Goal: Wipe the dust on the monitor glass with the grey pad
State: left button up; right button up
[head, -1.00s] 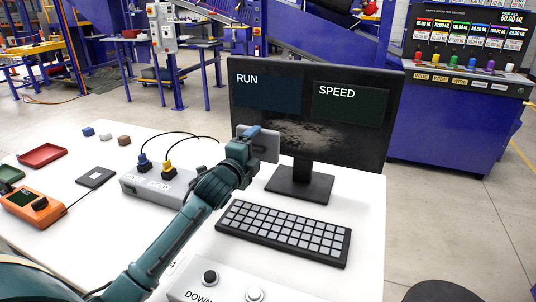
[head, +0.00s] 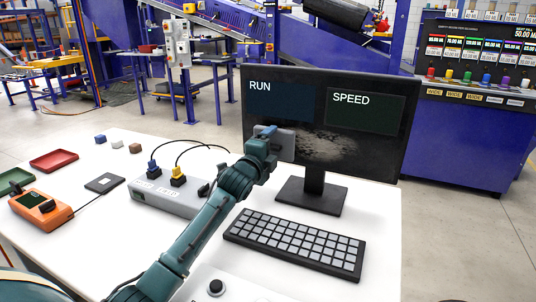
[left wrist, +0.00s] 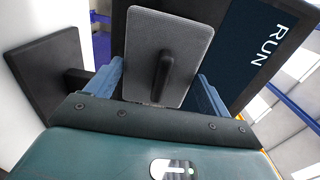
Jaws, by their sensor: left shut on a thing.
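The monitor (head: 366,160) stands upright on the white table with RUN and SPEED panels on its glass. A grey-brown dust patch (head: 325,146) shows on the lower middle of the glass. My left gripper (head: 268,136) is shut on the grey pad (head: 285,145) and holds it upright at the left end of the dust. In the left wrist view the pad (left wrist: 190,50) with its dark handle is between the blue fingers, in front of the monitor (left wrist: 232,75). I cannot tell whether the pad touches the glass. My right gripper is not in view.
A keyboard (head: 295,243) lies before the monitor stand (head: 312,190). A grey box (head: 168,194) with blue and yellow plugs and cables stands left of it. An orange handheld device (head: 40,208), a red tray (head: 54,161) and small blocks sit farther left.

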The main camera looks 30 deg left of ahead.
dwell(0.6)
pick_arm(q)
jog(key=shift+w, duration=0.4)
jog(key=shift+w, duration=0.6)
jog(key=shift+d, duration=0.1)
